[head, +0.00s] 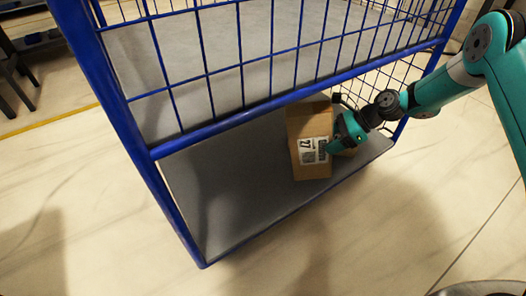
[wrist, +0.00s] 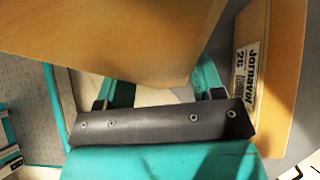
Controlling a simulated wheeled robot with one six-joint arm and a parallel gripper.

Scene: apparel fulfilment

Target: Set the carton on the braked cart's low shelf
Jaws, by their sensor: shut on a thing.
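A brown carton (head: 307,128) with a white label, reading 22 or 27, is over the grey low shelf (head: 235,185) of the blue cart (head: 140,125). My gripper (head: 335,146) reaches in from the right and is shut on this carton. In the wrist view the held carton (wrist: 120,35) fills the top, between the teal fingers of my gripper (wrist: 160,92). Whether its base touches the shelf is hard to tell. The cart's wheels and brake are not visible.
A second carton (wrist: 275,75), labelled 26, stands close to the right finger in the wrist view. The shelf's left part is bare. Blue wire mesh and a rail (head: 250,108) run above the shelf opening. Dark furniture legs (head: 15,80) stand at the far left.

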